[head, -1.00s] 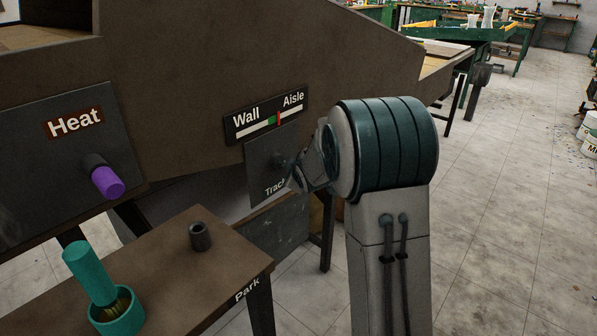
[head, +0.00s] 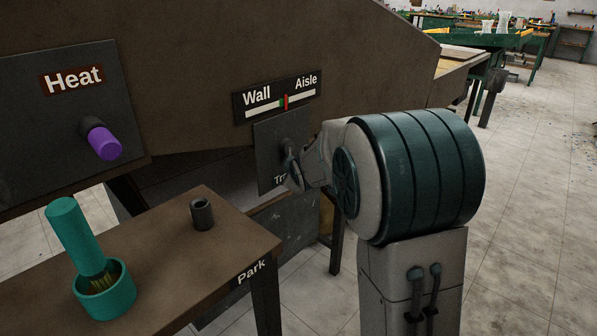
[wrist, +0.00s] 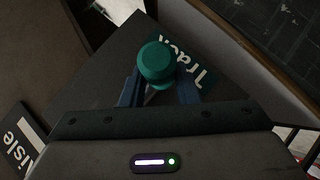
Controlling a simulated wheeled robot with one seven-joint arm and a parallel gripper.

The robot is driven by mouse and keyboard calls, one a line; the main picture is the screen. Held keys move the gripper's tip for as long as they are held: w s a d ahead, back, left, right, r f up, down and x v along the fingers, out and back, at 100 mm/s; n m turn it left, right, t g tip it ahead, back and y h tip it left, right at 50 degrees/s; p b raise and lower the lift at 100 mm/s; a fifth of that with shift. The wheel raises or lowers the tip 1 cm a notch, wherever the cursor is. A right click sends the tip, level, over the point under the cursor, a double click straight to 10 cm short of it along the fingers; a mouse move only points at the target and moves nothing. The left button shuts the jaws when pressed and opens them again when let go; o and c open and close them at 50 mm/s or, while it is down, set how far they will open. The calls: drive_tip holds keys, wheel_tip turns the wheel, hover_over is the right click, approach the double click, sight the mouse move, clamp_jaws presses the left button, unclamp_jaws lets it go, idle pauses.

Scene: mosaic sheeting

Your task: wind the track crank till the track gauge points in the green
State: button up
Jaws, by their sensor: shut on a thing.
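The track gauge (head: 262,108) is a dark plate marked Wall and Aisle with a pale scale bar. Its red needle (head: 286,102) stands at the right, Aisle-side edge of the small green patch (head: 281,103), touching or just beside it. Below is the dark Track panel (head: 268,150) with the crank, mostly hidden by my arm in the head view. In the wrist view the crank's teal knob (wrist: 157,62) sits between the blue fingers of my gripper (wrist: 159,84), which is shut on it. The head view shows my gripper (head: 293,170) only in part.
The Heat panel (head: 75,130) with a purple-ended knob (head: 104,143) is at left. A bench marked Park (head: 160,240) stands in front, with a dark socket (head: 202,213) and a teal cup (head: 106,295) holding a teal-handled brush (head: 75,232). Open floor lies right.

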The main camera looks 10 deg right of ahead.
drive_tip(key=shift+a, duration=0.15)
drive_tip(key=o, duration=0.9)
drive_tip(key=shift+o, duration=0.2)
drive_tip(key=s+r+m+g+p, duration=0.3)
drive_tip(key=s+r+p, duration=0.4)
drive_tip(key=s, duration=0.5)
drive_tip(key=s+d+r+m+g+p, duration=0.1)
drive_tip(key=s+r+m+g+p, duration=0.2)
drive_tip(key=s+r+p, duration=0.4)
drive_tip(key=s+r+m+g+p, duration=0.3)
drive_tip(key=s+p, duration=0.7)
drive_tip(key=s, duration=0.8)
wheel_tip(320, 180, up, 4)
drive_tip(key=shift+s+d+m+p, duration=0.15)
drive_tip(key=shift+m+p, duration=0.15)
drive_tip(key=shift+m, duration=0.9)
